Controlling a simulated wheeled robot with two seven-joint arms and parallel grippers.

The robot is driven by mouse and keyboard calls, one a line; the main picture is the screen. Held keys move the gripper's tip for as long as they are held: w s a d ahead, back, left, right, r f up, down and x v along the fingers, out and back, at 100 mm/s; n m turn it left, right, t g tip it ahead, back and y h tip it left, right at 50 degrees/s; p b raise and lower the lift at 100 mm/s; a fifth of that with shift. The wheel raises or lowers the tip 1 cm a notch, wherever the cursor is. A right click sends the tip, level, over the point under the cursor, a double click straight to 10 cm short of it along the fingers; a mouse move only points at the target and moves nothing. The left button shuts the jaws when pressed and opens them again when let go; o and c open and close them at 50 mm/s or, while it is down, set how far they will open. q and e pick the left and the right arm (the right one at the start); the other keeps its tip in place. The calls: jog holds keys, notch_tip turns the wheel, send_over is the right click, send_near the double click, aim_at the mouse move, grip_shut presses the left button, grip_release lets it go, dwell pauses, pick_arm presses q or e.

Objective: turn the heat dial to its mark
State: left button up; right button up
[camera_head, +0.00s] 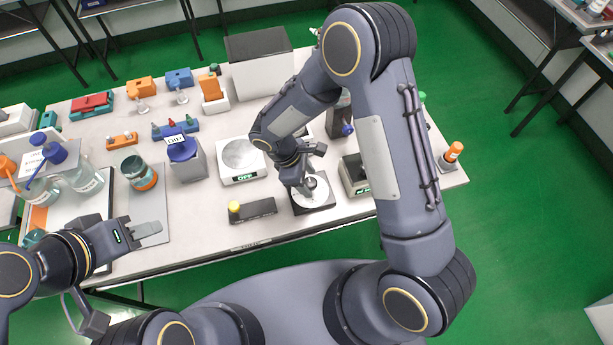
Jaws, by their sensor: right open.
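A dark square base (326,205) with a round white dial face (321,186) sits near the front edge of the table; it looks like the heat dial. Its mark is too small to make out. My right gripper (308,192) points down over this face, open, and hides part of its middle. I cannot tell whether its fingers touch a knob there. My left gripper (150,229) is over the table's front left part, apart from the dial, with nothing visible held. Its fingers look close together, but their gap is unclear.
A dark box with a yellow knob (252,210) stands just left of the dial. A white scale (240,177) is behind it, and another scale (352,172) is to the right. A beaker (138,172) and a blue-topped box (187,164) stand further left. My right arm covers the table's right part.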

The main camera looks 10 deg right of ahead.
jog(key=c, duration=1)
jog(key=shift+o, duration=0.2)
